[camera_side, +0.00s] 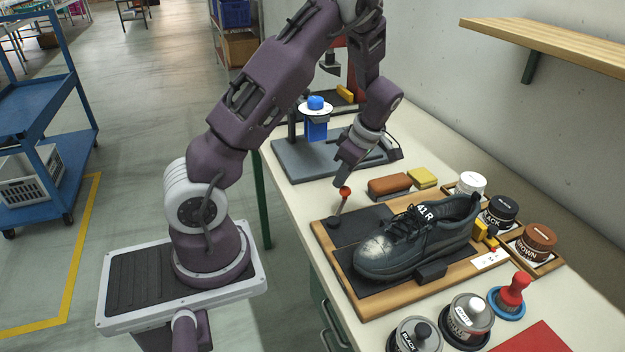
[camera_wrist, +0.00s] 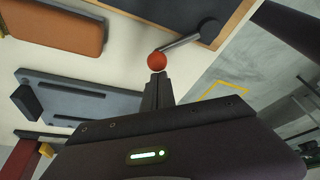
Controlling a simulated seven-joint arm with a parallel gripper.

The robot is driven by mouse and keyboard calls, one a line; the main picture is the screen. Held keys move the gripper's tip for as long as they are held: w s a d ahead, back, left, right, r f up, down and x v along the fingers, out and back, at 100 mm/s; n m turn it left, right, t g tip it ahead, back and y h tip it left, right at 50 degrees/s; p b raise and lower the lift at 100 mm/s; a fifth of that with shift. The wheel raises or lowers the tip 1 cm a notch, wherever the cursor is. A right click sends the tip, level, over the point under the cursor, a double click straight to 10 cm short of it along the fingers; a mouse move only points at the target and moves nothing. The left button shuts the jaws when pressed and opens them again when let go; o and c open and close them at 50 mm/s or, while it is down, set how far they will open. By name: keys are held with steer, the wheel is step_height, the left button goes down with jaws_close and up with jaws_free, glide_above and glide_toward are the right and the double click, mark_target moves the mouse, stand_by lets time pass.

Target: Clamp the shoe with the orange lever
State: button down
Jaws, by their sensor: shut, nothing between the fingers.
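A dark grey shoe (camera_side: 415,240) marked 41 R sits on a wooden board (camera_side: 375,308) with dark pads. A lever with an orange ball knob (camera_side: 345,190) stands at the board's back left, its rod leaning up from a dark pivot (camera_side: 334,222). In the wrist view the orange knob (camera_wrist: 156,61) is just beyond my fingertips, and the rod (camera_wrist: 182,42) runs off to the upper right. My gripper (camera_side: 340,180) is shut and empty, its tips at or very near the knob; I cannot tell whether they touch. A dark block (camera_side: 432,270) is at the shoe's near side.
Behind the board stand a brown brush (camera_side: 390,186) and a yellow sponge (camera_side: 422,177). Polish jars (camera_side: 500,211) line the right side. More jars (camera_side: 467,318) and a red-handled stamp (camera_side: 512,292) are in front. A grey stand with a blue part (camera_side: 316,125) is at the back.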

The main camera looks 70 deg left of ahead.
steer(key=w+d+m, duration=0.1)
steer(key=w+d+m+t, duration=0.1)
steer(key=m, duration=0.1)
steer(key=shift+d+m+y, duration=0.1)
steer(key=shift+m+y, duration=0.2)
steer(key=shift+w+d+m+t, duration=0.35)
steer(key=shift+d+m, duration=0.25)
steer(key=shift+m, duration=0.3)
steer(key=shift+w+d+m+t, duration=0.3)
steer(key=shift+d+m, duration=0.3)
steer(key=shift+m, duration=0.3)
steer(key=shift+d, duration=0.1)
steer(key=a+r, duration=0.2)
steer(key=a, duration=0.2)
steer(key=v, duration=0.9)
steer(key=shift+d+r, duration=0.25)
steer(key=shift+d, duration=0.15)
steer(key=shift+w, duration=0.1)
